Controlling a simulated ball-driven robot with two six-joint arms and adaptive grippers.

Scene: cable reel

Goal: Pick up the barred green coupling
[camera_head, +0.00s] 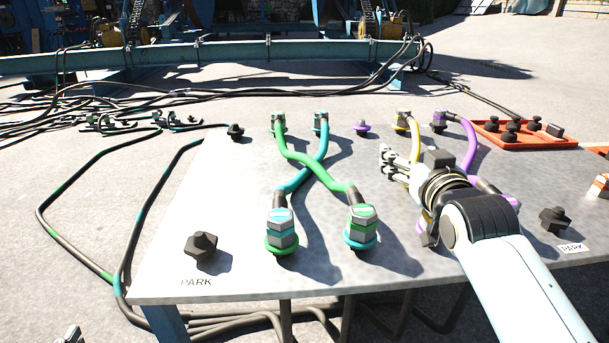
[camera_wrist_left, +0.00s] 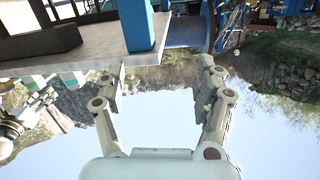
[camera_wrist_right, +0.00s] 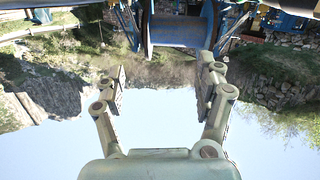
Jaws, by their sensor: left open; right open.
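A coupling with a green band (camera_head: 362,218) stands upright at the table's front, on a teal-ringed seat; a green hose runs from it to the back left. I cannot make out bar marks clearly. A teal-banded coupling (camera_head: 281,226) stands to its left on a green-ringed seat; its teal hose crosses the green one. My right gripper (camera_head: 388,162) is open and empty above the table, right of and behind the green-banded coupling; its fingers also show apart in the right wrist view (camera_wrist_right: 165,73). My left gripper (camera_wrist_left: 162,72) is open and empty; only a tip shows at the head view's lower left.
Yellow (camera_head: 415,135) and purple (camera_head: 469,140) hoses lie behind my right arm. Dark park plugs stand at left (camera_head: 202,247) and right (camera_head: 554,219). A red tray (camera_head: 545,140) holds dark parts. The grey table (camera_head: 225,275) is bare between the left plug and couplings.

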